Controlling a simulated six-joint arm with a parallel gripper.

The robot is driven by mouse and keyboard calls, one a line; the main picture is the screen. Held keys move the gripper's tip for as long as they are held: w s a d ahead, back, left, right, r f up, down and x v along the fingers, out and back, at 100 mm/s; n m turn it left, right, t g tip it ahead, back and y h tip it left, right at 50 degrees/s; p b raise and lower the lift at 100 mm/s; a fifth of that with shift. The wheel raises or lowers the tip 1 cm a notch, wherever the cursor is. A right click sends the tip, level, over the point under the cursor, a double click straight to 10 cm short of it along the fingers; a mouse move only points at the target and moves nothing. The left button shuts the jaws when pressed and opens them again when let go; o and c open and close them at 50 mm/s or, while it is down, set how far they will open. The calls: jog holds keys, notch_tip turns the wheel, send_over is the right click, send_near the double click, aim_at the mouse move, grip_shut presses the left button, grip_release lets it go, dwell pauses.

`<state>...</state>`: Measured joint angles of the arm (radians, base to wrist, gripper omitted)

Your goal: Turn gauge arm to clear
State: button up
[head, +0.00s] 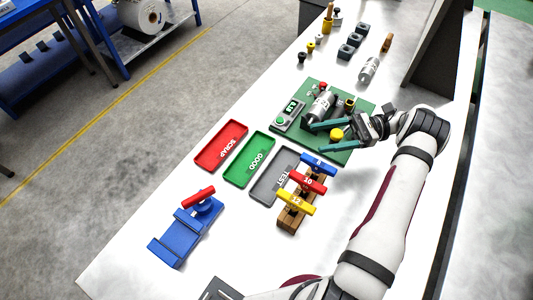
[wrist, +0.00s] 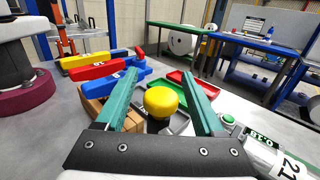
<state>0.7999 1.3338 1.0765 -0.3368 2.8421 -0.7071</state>
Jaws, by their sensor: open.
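A green fixture board (head: 365,108) lies on the bench. On it are a metal cylinder (head: 320,106), a small display box (head: 287,116) and a round yellow knob (head: 336,134). I cannot tell for certain which part is the gauge arm; the yellow knob may belong to it. My gripper (head: 315,137) is open over the board, with its two teal fingers pointing left. The yellow knob lies between the fingers, and in the wrist view the knob (wrist: 161,101) shows gaps on both sides. The cylinder, marked 21, shows at lower right there (wrist: 285,163).
Red SCRAP (head: 208,158), green GOOD (head: 241,175) and grey TEST (head: 262,188) trays lie left of the board. A wooden rack (head: 289,220) with yellow, red and blue handles stands close below my gripper. A blue stand (head: 176,238) is nearer. Small parts sit at the back.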

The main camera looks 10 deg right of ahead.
jog(key=w+a+m+t+h, duration=0.1)
jog(key=w+m+t+h, duration=0.5)
jog(key=w+m+t, duration=0.45)
jog(key=w+d+m+t+h, duration=0.2)
jog(key=h, duration=0.2)
jog(key=w+d+m+t+h, duration=0.2)
jog(key=w+h, duration=0.1)
jog(key=h, duration=0.1)
jog(key=w+d+m+t+h, duration=0.2)
jog(key=d+m+t+h, duration=0.1)
jog(key=h, duration=0.1)
jog(key=shift+w+f, duration=0.1)
jog(key=shift+w, duration=0.3)
jog(key=s, duration=1.4)
jog(key=s+a+r+n+g+y, duration=0.1)
jog(key=a+r+n+g+y, duration=0.1)
jog(key=a+r+n+y, duration=0.35)
jog(key=s+a+r+n+g+y, duration=0.1)
jog(key=a+r+n+g+y, duration=0.15)
jog(key=a, duration=0.55)
jog(key=a+r+n+g+y, duration=0.1)
jog(key=a+r+n+y, duration=0.2)
jog(key=a+y, duration=0.25)
jog(key=s+a+r+n+g+h, duration=0.1)
jog(key=s+a+r+n+g, duration=0.1)
jog(key=s+a+n+g, duration=1)
jog(key=s+g, duration=0.1)
jog(key=s, duration=0.4)
jog(key=shift+a, duration=0.3)
jog(key=shift+h, duration=0.25)
